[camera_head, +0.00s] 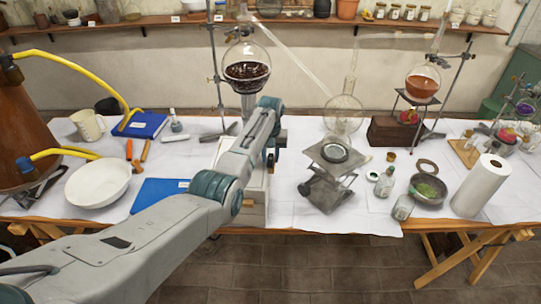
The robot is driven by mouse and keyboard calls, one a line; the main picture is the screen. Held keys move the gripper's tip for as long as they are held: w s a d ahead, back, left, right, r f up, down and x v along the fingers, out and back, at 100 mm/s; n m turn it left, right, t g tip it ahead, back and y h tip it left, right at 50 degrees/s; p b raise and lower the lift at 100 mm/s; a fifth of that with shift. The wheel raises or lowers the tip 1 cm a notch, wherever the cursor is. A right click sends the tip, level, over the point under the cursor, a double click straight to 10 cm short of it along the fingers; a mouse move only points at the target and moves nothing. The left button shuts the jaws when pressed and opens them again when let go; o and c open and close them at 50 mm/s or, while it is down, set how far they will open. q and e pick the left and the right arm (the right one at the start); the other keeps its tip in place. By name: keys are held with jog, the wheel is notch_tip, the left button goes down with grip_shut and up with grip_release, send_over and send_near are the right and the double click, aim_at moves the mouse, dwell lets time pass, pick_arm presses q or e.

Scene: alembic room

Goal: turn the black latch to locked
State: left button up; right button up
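My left arm reaches in from the lower left, and its wrist bends down over a pale box (256,207) on the white-covered table. My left gripper (270,158) is at the box's upper right part. It is small and partly hidden by my own arm, so I cannot tell whether its fingers are open or shut. A small dark part shows there, but I cannot tell whether it is the black latch or part of the gripper. I cannot make out the latch's position. My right gripper is not in view.
A round flask of dark pieces (246,72) stands on a stand behind my wrist. A lab jack (327,190) is right of the box. A blue book (158,194) and white bowl (98,184) lie left. A paper roll (482,186) and jars stand further right.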

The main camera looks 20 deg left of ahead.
pick_arm(q)
grip_shut()
jog(key=shift+r+m+p, duration=0.15)
jog(key=shift+m+p, duration=0.35)
jog(key=shift+m, duration=0.7)
jog(key=m, duration=0.2)
jog(key=shift+m+p, duration=0.3)
jog(key=shift+p, duration=0.1)
jog(key=m+p, duration=0.1)
jog(key=m, duration=0.5)
jog(key=shift+w, duration=0.1)
jog(key=m, duration=0.6)
jog(key=shift+a+m+p, duration=0.1)
jog(key=shift+m+p, duration=0.3)
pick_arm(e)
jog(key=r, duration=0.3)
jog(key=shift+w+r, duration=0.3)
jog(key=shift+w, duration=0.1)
pick_arm(q)
jog(key=shift+o, duration=2)
grip_release()
